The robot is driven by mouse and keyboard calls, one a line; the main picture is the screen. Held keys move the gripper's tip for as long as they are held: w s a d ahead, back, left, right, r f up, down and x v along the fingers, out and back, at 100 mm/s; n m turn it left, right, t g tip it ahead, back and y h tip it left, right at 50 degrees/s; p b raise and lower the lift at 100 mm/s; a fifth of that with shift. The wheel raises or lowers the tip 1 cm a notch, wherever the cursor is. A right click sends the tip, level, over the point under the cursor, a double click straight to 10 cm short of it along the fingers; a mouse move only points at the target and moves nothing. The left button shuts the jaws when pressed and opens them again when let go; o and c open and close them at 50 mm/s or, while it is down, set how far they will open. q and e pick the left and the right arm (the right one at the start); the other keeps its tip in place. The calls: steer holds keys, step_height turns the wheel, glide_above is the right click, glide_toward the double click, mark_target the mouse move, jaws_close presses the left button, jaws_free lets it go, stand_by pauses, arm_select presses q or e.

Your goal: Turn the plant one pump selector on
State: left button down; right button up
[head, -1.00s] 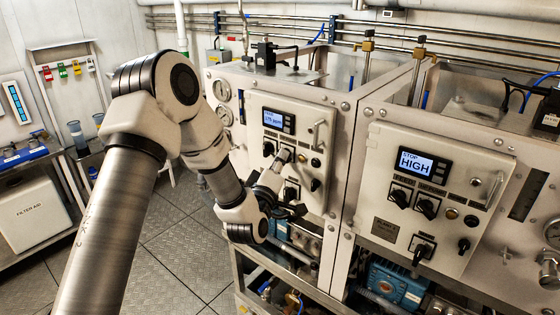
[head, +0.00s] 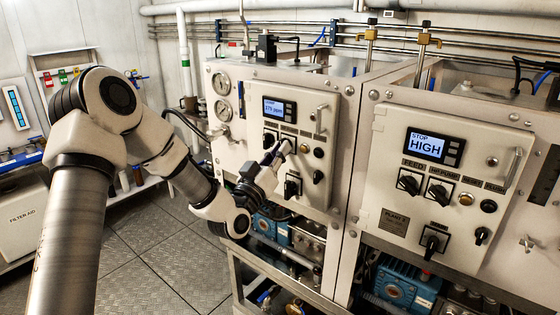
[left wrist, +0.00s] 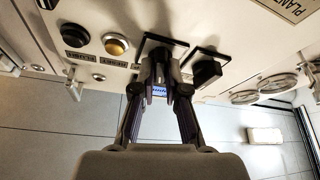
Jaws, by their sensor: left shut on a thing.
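The left cabinet's control panel (head: 305,110) has a lit display (head: 273,108) reading about 175 ppm, with smaller text above it too small to read. Below the display is a row of black selectors and buttons. My left gripper (head: 280,151) is at the second position of this row. In the left wrist view my left gripper (left wrist: 160,84) is shut on the pump selector, whose black square plate (left wrist: 178,43) shows around the fingers. Its knob angle is hidden by the fingers. The neighbouring selector (left wrist: 207,68) stands free beside it. My right gripper is not in view.
An amber button (left wrist: 117,44) and a black button (left wrist: 75,35) sit beside the gripped selector. A handle (head: 320,119) and a lower selector (head: 292,187) stick out nearby. The right cabinet's display (head: 427,146) reads STOP HIGH. The floor (head: 160,255) at left is clear.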

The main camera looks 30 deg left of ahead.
arm_select(q)
steer(key=shift+a+f+m+h+b, duration=0.1)
steer(key=shift+m+h+b, duration=0.25)
steer(key=shift+m+h, duration=0.65)
steer(key=shift+m+h+b, duration=0.35)
steer(key=shift+m+h, duration=0.05)
steer(key=shift+m, duration=1.4)
steer(key=c, duration=1.2)
jaws_free()
steer(key=v, duration=1.2)
steer(key=shift+a, duration=0.1)
